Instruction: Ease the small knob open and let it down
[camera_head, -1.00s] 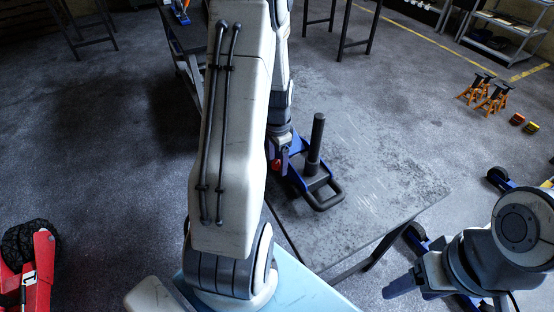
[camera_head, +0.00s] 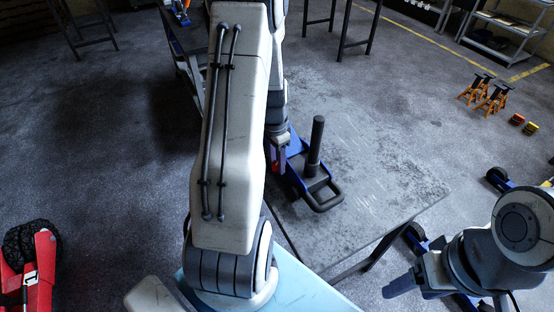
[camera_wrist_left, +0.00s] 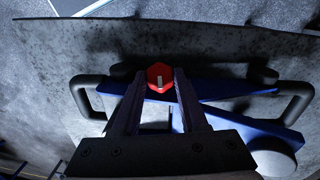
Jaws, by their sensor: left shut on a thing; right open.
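The small red knob (camera_wrist_left: 160,77) has a pale mark on its face and sits on the blue jack (camera_wrist_left: 250,125) in the left wrist view. My left gripper (camera_wrist_left: 154,90) is shut on the knob, with a finger on each side of it. In the head view the jack (camera_head: 318,190) stands on the table with its black post upright, and my left gripper (camera_head: 277,165) is beside it, mostly behind my left arm. Only a sliver of the knob shows there. My right gripper (camera_head: 388,290) is open and empty at the lower right, away from the jack.
The grey table (camera_head: 390,185) has free room right of the jack. Orange jack stands (camera_head: 490,95) and small boxes stand on the floor at the right. A red machine (camera_head: 40,265) is at the lower left. A shelf (camera_head: 505,35) stands at the back right.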

